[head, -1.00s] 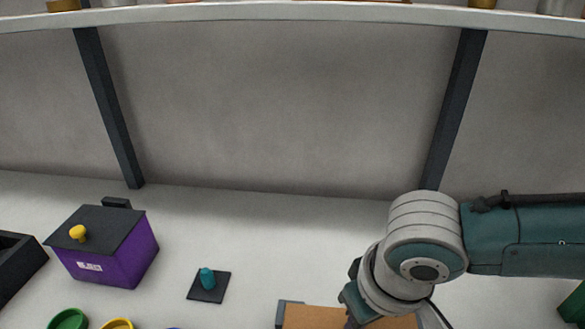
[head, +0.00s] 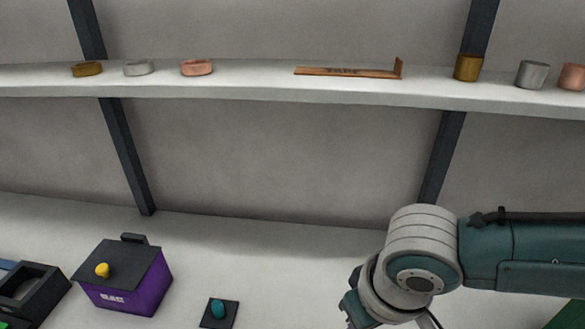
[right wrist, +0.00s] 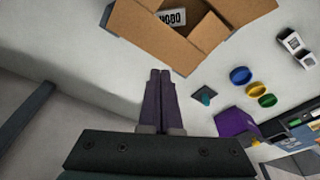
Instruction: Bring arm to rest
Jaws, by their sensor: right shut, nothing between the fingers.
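My right arm comes in from the right of the head view, and its gripper lies below the bottom edge there. In the right wrist view my right gripper (right wrist: 160,75) is shut and empty, its two purple fingers side by side. The fingertips appear just short of an open cardboard box (right wrist: 195,55) with a label inside; I cannot tell the gap in depth. My left arm and gripper are in neither view.
A purple box (head: 128,290) with a black lid and yellow knob stands at left, beside a black tray (head: 35,295). A teal piece (head: 217,308) sits on a dark pad. Coloured round pieces (right wrist: 240,76) lie right of the cardboard box.

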